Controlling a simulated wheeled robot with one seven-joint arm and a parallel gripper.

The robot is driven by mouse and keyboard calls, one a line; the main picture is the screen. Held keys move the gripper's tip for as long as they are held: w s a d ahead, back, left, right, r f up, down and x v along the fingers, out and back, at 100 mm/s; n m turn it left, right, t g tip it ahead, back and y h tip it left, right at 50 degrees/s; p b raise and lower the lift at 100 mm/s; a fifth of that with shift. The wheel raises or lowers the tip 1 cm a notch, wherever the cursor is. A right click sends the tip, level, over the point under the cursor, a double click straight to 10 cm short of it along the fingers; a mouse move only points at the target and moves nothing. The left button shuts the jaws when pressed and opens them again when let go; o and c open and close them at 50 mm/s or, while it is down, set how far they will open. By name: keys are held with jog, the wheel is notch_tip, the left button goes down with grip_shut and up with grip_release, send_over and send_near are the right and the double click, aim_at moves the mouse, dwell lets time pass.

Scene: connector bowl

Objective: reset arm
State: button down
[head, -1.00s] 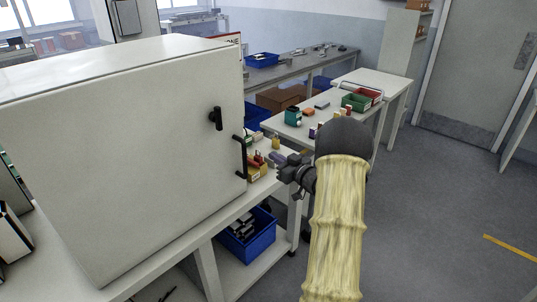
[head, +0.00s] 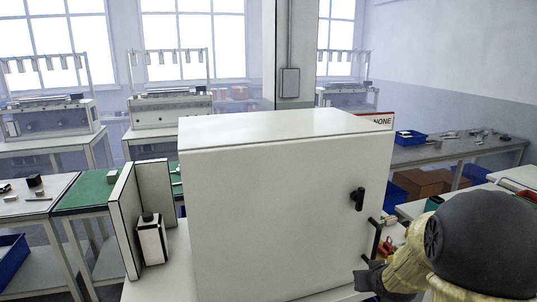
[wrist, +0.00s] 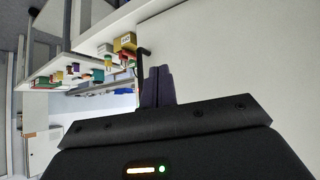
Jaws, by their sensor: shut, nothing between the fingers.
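My gripper (wrist: 158,86) shows in the wrist view with its two dark fingers together and nothing between them. In the head view my gripper (head: 366,279) is partly in sight at the lower right, in front of the white cabinet's right side and below its black handle. My yellow-sleeved arm with its dark round joint fills the lower right corner of the head view.
A large white cabinet (head: 285,215) stands shut on a white bench. Its black latch (head: 358,199) and bar handle (head: 375,240) are close to my arm. A yellow bin (wrist: 125,43) lies near my fingers. A blue bin (head: 411,138) stands on a back table.

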jog(key=s+a+g, duration=0.3)
jog(key=s+a, duration=0.2)
jog(key=s, duration=0.4)
jog(key=s+a+g+y+p, duration=0.1)
jog(key=s+a+g, duration=0.2)
jog(key=s+a, duration=0.3)
jog(key=s, duration=0.4)
jog(key=shift+s+a+f+g, duration=0.2)
jog(key=shift+s+f+g, duration=0.05)
jog(key=shift+f+g, duration=0.1)
jog(key=shift+w, duration=0.15)
